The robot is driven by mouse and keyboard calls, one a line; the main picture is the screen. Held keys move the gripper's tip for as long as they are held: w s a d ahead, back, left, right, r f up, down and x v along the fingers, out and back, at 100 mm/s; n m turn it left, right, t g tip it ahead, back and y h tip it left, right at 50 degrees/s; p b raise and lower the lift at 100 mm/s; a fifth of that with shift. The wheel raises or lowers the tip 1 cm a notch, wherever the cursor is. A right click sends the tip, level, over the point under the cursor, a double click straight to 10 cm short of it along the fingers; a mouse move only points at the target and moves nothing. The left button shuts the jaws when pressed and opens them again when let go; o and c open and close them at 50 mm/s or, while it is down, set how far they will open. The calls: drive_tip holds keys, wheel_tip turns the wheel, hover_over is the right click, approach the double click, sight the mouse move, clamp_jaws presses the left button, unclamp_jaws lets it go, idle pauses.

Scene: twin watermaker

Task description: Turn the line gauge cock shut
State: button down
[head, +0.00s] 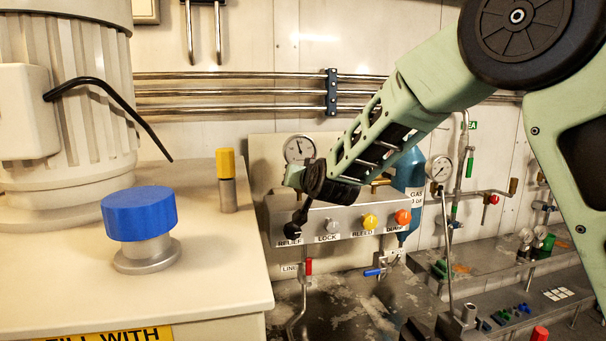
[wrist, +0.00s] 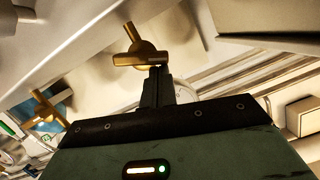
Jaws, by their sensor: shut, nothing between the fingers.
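A brass cock with a bar handle (wrist: 140,57) shows at the top middle of the wrist view. My gripper (wrist: 157,73) is shut and empty, its fingertips close to the right end of that handle; I cannot tell whether they touch. In the head view my gripper (head: 293,178) is at the left end of the grey valve panel, below a round gauge (head: 299,149). The arm end hides the cock there. A second brass cock (wrist: 45,108) is at the left of the wrist view and shows by the blue bottle in the head view (head: 380,182).
The panel (head: 342,222) carries black, grey, yellow and orange knobs. Below it are a red-handled valve (head: 308,266) by a LINE label and a blue-handled one (head: 374,272). A cream cabinet with a blue cap (head: 139,212) stands left. A second gauge (head: 440,168) is right.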

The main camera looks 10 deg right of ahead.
drive_tip(key=shift+a+f+n+p, duration=0.1)
drive_tip(key=shift+a+n+p, duration=0.25)
drive_tip(key=shift+n, duration=0.45)
drive_tip(key=shift+h, duration=0.4)
drive_tip(key=shift+a+f, duration=0.1)
drive_tip(key=shift+f, duration=0.05)
idle(0.3)
